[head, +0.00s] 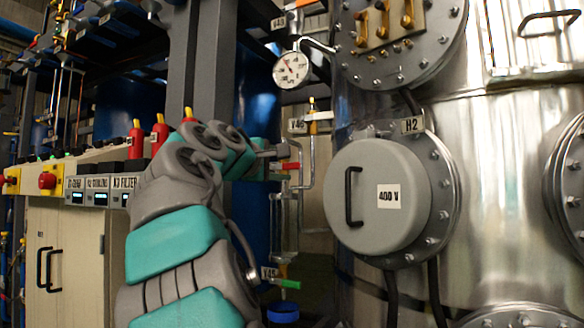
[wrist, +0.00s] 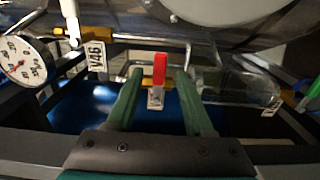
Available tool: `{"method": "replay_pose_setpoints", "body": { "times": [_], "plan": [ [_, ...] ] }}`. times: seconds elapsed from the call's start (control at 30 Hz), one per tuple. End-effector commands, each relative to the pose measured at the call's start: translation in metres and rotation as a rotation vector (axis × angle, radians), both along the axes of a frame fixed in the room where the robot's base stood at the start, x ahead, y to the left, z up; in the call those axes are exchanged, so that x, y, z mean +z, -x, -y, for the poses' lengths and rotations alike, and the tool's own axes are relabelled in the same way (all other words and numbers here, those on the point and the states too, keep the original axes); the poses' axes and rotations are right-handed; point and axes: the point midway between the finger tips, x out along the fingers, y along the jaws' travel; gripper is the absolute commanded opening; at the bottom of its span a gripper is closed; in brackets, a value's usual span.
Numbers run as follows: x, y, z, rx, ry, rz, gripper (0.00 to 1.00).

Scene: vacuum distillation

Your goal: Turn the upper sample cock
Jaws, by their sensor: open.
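A red lever handle (wrist: 159,69) on a brass-coloured fitting stands near the centre of the wrist view, which I take as the upper sample cock. A small label (wrist: 155,98) hangs below it. My gripper (wrist: 158,78) is open, with one green finger on each side of the red handle and visible gaps between. In the head view, my gripper (head: 277,160) is beside the red handle (head: 291,166) on the sample pipework, partly hiding the fitting. A lower cock with a green handle (head: 290,284) shows below, near the V45 label (head: 268,272).
The V46 label (wrist: 97,57) and a round dial gauge (wrist: 24,62) are at the left of the wrist view. Glass and thin pipes surround the cock. A steel vessel (head: 500,130) with a grey 400 V cover (head: 375,197) stands close right.

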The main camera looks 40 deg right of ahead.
Motion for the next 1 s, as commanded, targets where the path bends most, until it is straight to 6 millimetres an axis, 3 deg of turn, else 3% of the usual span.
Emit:
{"method": "replay_pose_setpoints", "body": {
  "times": [0.3, 0.67, 1.0],
  "plan": [
    [0.000, -0.014, 0.036, 0.000, -0.001, 0.002, 0.53],
    [0.001, -0.016, 0.041, 0.000, 0.001, 0.001, 0.53],
    [0.000, -0.016, 0.041, 0.000, 0.001, 0.001, 0.14]
  ]
}}
